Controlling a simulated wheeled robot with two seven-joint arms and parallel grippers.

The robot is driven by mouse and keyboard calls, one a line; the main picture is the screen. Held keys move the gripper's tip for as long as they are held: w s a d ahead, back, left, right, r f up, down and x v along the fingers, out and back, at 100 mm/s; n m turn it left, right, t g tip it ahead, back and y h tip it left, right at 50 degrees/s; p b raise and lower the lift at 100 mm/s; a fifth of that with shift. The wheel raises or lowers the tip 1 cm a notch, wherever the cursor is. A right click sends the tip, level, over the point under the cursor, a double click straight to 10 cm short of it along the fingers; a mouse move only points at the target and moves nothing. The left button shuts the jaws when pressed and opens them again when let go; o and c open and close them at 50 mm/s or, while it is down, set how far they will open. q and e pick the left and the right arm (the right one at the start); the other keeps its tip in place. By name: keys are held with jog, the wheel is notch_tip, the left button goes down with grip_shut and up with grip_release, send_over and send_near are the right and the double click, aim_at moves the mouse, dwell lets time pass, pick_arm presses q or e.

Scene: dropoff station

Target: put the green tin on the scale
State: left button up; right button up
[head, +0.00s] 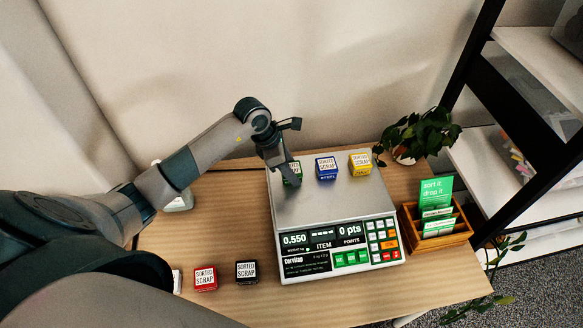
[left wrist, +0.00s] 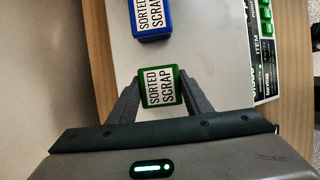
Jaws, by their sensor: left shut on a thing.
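The green tin (left wrist: 161,86) with a white "SORTED SCRAP" label is between the fingers of my left gripper (left wrist: 158,95) in the left wrist view. The gripper is shut on it. In the head view the green tin (head: 292,178) shows at the left part of the scale's plate, partly hidden by my left gripper (head: 287,168). The scale (head: 325,207) is grey with a display reading 0.550. I cannot tell whether the tin touches the plate. My right gripper is not in view.
A blue tin (head: 327,168) and a yellow tin (head: 360,164) stand on the scale's back part. A red tin (head: 205,278) and a black tin (head: 246,271) stand on the wooden table (head: 210,230). A wooden card box (head: 437,236) and a plant (head: 420,133) are at right.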

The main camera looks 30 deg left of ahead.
pick_arm(q)
jog(key=shift+f, duration=0.1)
jog(key=o, duration=1.1)
jog(key=shift+r, duration=0.2)
jog(key=shift+a+r, duration=0.1)
jog(key=shift+r, duration=0.15)
jog(key=shift+b+v, duration=1.75)
jog(key=shift+v, duration=3.95)
